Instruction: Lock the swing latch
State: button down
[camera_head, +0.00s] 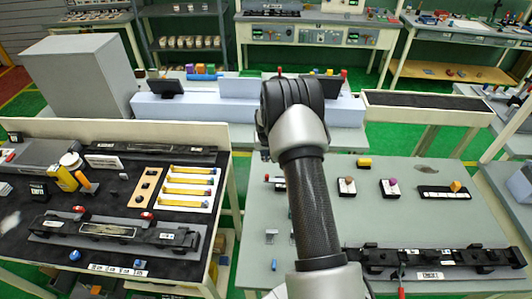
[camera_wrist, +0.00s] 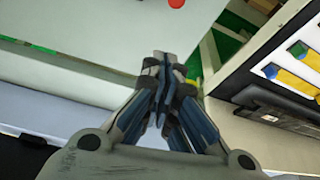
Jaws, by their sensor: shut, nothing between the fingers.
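My gripper (camera_wrist: 164,60) is shut and empty in the wrist view, its fingertips together over the gap between a pale grey tabletop and the dark bench. In the head view my own arm hides it. I cannot pick out the swing latch for certain. A red round part (camera_wrist: 177,3) is cut off at the top of the wrist view, apart from my fingers.
The left bench (camera_head: 105,262) holds yellow bars (camera_head: 190,181) and a long black fixture (camera_head: 112,231). Another long black fixture (camera_head: 437,258) lies along the right table's front. Much of the right table's middle (camera_head: 390,225) is bare. A grey box (camera_head: 80,85) stands behind the left bench.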

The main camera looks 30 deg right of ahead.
jog(key=x, duration=0.5)
jog(key=shift+s+a+r, duration=0.1)
jog(key=shift+s+a, duration=0.4)
jog(key=shift+s, duration=0.4)
jog(key=shift+s+a, duration=0.5)
jog(key=shift+s, duration=0.4)
